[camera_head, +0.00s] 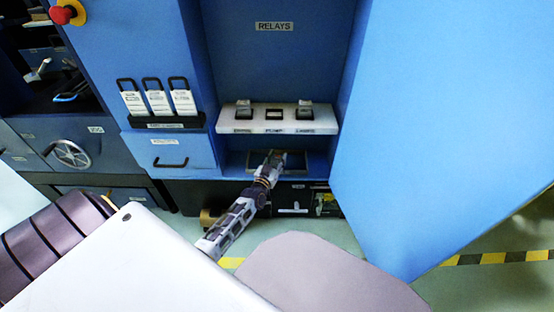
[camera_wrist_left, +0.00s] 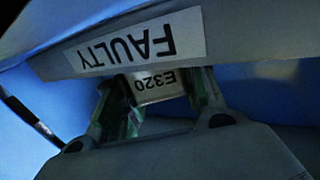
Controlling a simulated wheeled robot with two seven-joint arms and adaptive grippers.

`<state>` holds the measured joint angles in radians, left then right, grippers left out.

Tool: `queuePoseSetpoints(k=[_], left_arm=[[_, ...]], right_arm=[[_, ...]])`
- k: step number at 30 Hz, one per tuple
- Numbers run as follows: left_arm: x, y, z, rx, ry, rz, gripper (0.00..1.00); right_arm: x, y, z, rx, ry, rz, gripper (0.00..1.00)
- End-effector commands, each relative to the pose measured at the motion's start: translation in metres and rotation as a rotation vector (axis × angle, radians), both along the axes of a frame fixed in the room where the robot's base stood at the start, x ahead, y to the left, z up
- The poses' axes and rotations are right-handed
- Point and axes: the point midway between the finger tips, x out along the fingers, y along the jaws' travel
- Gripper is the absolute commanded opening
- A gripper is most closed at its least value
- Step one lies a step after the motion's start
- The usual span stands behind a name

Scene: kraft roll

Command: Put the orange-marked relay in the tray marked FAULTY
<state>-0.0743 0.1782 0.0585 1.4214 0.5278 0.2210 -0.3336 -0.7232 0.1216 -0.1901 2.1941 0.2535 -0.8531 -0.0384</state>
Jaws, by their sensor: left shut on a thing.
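My left gripper (camera_head: 277,157) reaches into the blue cabinet below the relay shelf, at the tray (camera_head: 303,162). In the left wrist view the left gripper (camera_wrist_left: 157,92) is shut on a relay (camera_wrist_left: 158,86), a pale block marked E320, seen upside down between the fingers. No orange mark shows on its visible face. A white FAULTY label (camera_wrist_left: 138,46), also upside down, is on a pale wall close beyond the relay. I cannot tell whether the relay touches the tray floor. My right gripper is not in view.
Above the tray, a white shelf (camera_head: 260,120) has three positions; relays stand at the left (camera_head: 243,112) and right (camera_head: 305,112), and the middle shows a dark socket (camera_head: 274,114). An open blue door (camera_head: 440,130) bounds the right side. A drawer (camera_head: 170,153) is at left.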

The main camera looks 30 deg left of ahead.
Motion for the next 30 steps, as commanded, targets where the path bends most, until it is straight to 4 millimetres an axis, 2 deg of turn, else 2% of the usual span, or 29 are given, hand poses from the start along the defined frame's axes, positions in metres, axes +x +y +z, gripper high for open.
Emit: queuePoseSetpoints(k=[8,9,14,30], left_arm=[[0.0003,0.0,-0.0025,0.001,-0.002,0.0,0.14],[0.0001,-0.0001,-0.0029,0.001,-0.001,0.0,0.41],[0.0002,-0.0001,-0.0028,0.001,-0.001,0.0,0.62],[0.0001,0.0,0.0036,0.0,-0.001,0.0,0.62]], right_arm=[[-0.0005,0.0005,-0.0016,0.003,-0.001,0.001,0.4],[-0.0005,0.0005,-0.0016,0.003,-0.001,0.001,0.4],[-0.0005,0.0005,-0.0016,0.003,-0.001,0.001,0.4],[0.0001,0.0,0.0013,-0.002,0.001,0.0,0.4]])
